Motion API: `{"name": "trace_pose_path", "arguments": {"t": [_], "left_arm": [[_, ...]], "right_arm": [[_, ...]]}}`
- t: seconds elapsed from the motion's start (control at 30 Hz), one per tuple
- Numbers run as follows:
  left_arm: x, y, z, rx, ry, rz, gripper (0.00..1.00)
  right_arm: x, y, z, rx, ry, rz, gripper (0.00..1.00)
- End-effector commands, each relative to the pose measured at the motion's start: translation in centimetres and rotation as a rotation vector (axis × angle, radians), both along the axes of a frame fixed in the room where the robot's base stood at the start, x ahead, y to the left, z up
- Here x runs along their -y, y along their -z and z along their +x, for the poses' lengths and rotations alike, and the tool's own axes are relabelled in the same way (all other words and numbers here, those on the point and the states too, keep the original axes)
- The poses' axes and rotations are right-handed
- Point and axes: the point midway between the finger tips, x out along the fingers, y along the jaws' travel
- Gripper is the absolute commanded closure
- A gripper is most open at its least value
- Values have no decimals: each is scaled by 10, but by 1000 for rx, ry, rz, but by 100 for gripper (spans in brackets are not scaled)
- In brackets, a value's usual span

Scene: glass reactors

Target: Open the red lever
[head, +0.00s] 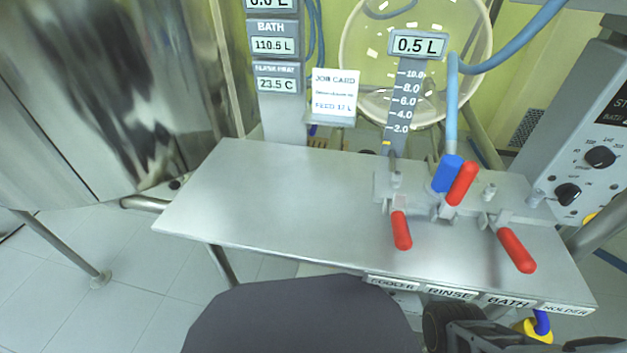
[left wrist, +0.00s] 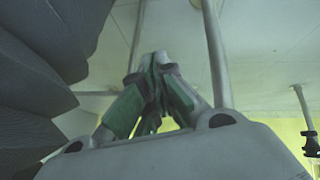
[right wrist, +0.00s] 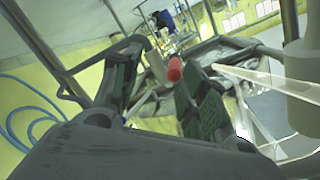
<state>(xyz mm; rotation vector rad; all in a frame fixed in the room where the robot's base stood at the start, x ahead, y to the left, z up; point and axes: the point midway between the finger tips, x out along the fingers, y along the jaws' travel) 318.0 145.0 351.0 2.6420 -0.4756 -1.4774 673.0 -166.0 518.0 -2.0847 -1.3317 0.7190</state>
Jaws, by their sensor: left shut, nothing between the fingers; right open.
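Three red levers are on the metal shelf (head: 290,195) in the head view. The left one (head: 401,230) and the right one (head: 516,250) point toward the front edge. The middle one (head: 461,183) points up and back beside a blue hose connector (head: 447,173). My right gripper (right wrist: 165,78) is open in the right wrist view. A red rounded tip (right wrist: 174,70) shows between its fingers, seemingly beyond them; I cannot tell which lever it is. My left gripper (left wrist: 154,62) is shut and empty in the left wrist view, with floor and metal legs behind it.
Labels COOLER, RINSE, BATH and HOLDER line the shelf's front edge. A job card (head: 334,95) and a 0.5 L gauge (head: 417,45) stand behind it. A control box (head: 585,140) with black knobs is at right. The shelf's left half is clear.

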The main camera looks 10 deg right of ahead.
Motion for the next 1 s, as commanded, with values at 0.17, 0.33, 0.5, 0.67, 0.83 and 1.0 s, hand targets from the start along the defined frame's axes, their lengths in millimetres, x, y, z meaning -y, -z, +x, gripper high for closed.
{"name": "trace_pose_path", "arguments": {"t": [0.17, 0.33, 0.5, 0.67, 0.83, 1.0], "left_arm": [[17, -27, 12, 33, -12, -64, 100], [22, -35, 15, 43, -13, -80, 100], [21, -34, 15, 42, -12, -80, 100], [21, -34, 15, 42, -12, -80, 100], [21, -32, 15, 43, -12, -81, 100], [22, -29, 15, 46, -10, -85, 100]], "right_arm": [[-1, -21, -9, 34, -50, 107, 57], [-1, -27, -11, 47, -64, 136, 57], [-1, -27, -11, 47, -64, 136, 57], [-2, -27, -11, 47, -64, 134, 57], [-8, -27, -9, 47, -65, 135, 57], [-21, -26, -4, 47, -65, 135, 57]]}}
